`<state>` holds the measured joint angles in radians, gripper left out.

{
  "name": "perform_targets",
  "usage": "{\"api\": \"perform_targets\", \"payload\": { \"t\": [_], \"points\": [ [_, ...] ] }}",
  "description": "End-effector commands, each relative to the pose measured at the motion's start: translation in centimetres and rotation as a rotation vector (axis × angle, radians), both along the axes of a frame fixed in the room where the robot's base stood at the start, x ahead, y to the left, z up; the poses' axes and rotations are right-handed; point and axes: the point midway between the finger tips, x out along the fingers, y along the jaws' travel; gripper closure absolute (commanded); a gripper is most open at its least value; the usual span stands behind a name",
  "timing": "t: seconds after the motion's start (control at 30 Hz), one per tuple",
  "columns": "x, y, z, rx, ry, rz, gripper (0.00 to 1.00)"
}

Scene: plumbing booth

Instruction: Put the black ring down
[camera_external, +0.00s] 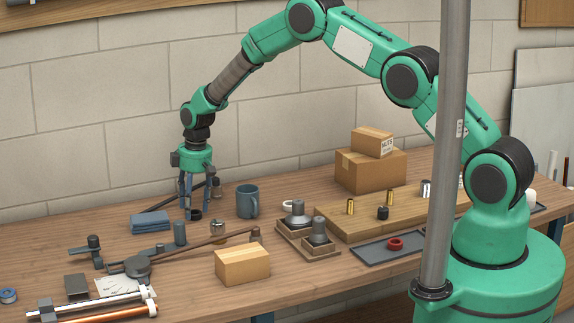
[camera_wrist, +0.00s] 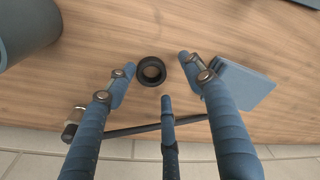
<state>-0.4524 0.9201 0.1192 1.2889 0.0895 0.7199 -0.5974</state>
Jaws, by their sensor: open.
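The black ring (camera_wrist: 151,71) lies flat on the wooden bench in the wrist view, its hole facing up. My gripper (camera_wrist: 155,80) is open around it, with fingers to its left, right and below in the picture. None of the fingertips visibly touches the ring. In the external view my gripper (camera_external: 191,208) points straight down at the back of the bench, and the ring (camera_external: 195,215) shows as a small dark shape at the fingertips.
A blue mug (camera_external: 247,202) stands to the right of my gripper. Folded blue cloths (camera_external: 150,222) lie to its left, and a dark bar (camera_wrist: 140,128) lies between ring and wall. A cardboard box (camera_external: 242,265) and a wooden holder (camera_external: 308,240) stand nearer the front.

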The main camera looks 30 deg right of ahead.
Motion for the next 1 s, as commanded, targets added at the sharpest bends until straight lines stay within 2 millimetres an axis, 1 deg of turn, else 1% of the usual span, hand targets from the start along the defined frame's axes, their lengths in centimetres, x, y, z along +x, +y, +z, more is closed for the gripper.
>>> {"api": "perform_targets", "payload": {
  "t": [0.4,0.6,0.8,1.0],
  "points": [
    [-0.3,-0.6,6.5,0.001,-0.002,0.0,0.47],
    [-0.5,-0.9,9.1,0.0,0.0,-0.001,0.47],
    [-0.6,-1.0,10.4,0.0,0.001,0.0,0.47],
    [-0.7,-1.0,10.6,0.0,0.001,0.0,0.47]
  ]
}}
